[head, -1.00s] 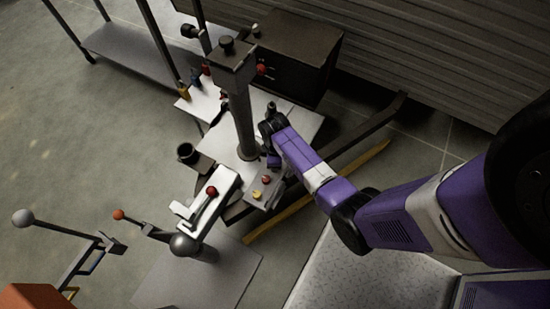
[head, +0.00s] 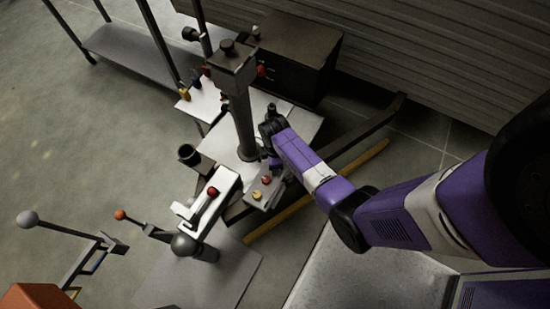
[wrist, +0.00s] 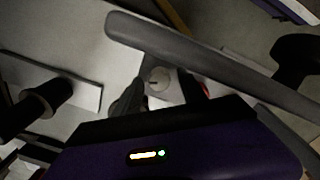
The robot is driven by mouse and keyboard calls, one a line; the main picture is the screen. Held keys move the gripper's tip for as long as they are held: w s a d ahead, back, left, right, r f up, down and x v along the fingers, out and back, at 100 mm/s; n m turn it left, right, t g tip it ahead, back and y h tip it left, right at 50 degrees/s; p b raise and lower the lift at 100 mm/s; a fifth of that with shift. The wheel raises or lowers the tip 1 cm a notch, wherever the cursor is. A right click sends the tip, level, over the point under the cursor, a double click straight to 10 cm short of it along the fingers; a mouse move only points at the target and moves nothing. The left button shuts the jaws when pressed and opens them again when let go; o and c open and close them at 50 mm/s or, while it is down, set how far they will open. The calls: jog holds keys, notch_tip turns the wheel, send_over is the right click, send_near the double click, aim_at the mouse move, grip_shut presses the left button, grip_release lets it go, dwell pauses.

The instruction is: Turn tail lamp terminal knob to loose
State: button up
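A round pale knob (wrist: 158,78) with a short dark mark shows in the wrist view, between the two dark fingers of my gripper (wrist: 160,95). The fingers stand apart on either side of it, and I see no clear contact. Whether this is the tail lamp terminal knob I cannot tell; no label is readable. In the head view my gripper (head: 273,158) points down beside the post, just behind a small box (head: 257,200) with a red knob (head: 266,180) and a yellow knob (head: 257,194). My wrist hides the pale knob there.
A tall dark post (head: 240,115) rises close left of my gripper. A grey bar (wrist: 215,65) crosses the wrist view near the fingers. A white lever unit (head: 208,205) and a dark cup (head: 188,155) stand to the left. A dark cabinet (head: 290,55) is behind.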

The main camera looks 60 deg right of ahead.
jog(key=shift+s+a+r+p, duration=0.1)
jog(key=shift+r+p, duration=0.4)
jog(key=shift+r, duration=1.45)
jog(key=shift+s+a+r+p, duration=0.1)
jog(key=shift+r+p, duration=0.4)
jog(key=shift+r, duration=1.45)
